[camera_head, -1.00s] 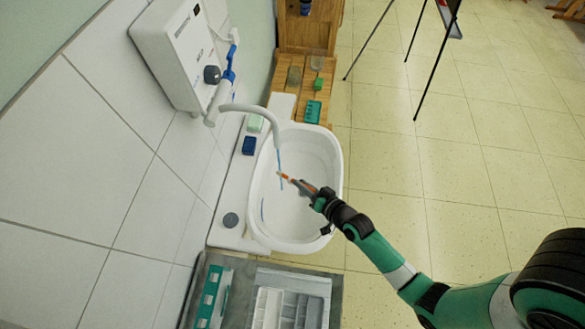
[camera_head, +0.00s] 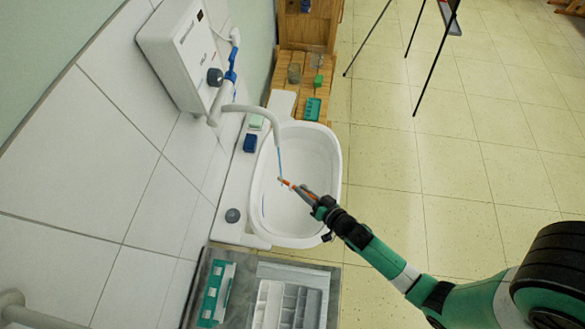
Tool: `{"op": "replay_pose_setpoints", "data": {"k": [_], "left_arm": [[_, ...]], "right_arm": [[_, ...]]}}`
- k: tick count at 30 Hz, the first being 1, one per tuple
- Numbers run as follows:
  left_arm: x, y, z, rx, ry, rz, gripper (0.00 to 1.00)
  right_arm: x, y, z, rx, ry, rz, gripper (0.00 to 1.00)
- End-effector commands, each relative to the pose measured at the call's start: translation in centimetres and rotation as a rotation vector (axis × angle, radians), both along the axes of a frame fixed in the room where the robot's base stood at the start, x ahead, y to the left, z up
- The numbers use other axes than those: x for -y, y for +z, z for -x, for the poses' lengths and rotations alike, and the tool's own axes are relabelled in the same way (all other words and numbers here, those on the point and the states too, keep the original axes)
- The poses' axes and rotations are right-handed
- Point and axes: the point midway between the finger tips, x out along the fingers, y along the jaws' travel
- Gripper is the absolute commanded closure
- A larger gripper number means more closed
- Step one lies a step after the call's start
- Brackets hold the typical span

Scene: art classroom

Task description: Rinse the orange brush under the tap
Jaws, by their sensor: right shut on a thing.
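My right gripper (camera_head: 317,201) is shut on the orange brush (camera_head: 289,184) and holds it over the white sink (camera_head: 331,150). The brush points up and to the left, toward the tap. The curved white tap spout (camera_head: 247,108) reaches over the basin from the wall heater. A thin blue stream of water (camera_head: 280,160) falls from its end. The brush's tip lies at or very close to the stream in the picture; I cannot tell for sure that they touch. My left gripper is not in view.
A white heater (camera_head: 180,45) with a dark knob hangs on the tiled wall. A blue block (camera_head: 250,143) and a dark round plug (camera_head: 233,215) sit on the sink's left ledge. A grey tray with compartments (camera_head: 290,305) stands below the sink. Open floor lies to the right.

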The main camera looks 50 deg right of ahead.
Motion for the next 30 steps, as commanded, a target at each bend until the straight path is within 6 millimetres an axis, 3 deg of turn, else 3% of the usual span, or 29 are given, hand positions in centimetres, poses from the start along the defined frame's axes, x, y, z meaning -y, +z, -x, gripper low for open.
{"op": "replay_pose_setpoints", "data": {"k": [17, 22, 30], "left_arm": [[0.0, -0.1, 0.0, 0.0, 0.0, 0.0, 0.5], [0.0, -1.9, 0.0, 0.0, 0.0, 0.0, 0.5], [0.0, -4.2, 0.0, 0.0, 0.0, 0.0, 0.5]], "right_arm": [[-0.1, 0.0, 0.0, 0.001, 0.001, 0.0, 1.0], [-1.2, 0.2, 0.7, 0.001, 0.011, 0.001, 1.0], [-3.0, 2.1, 2.6, 0.001, 0.006, 0.001, 1.0]]}}
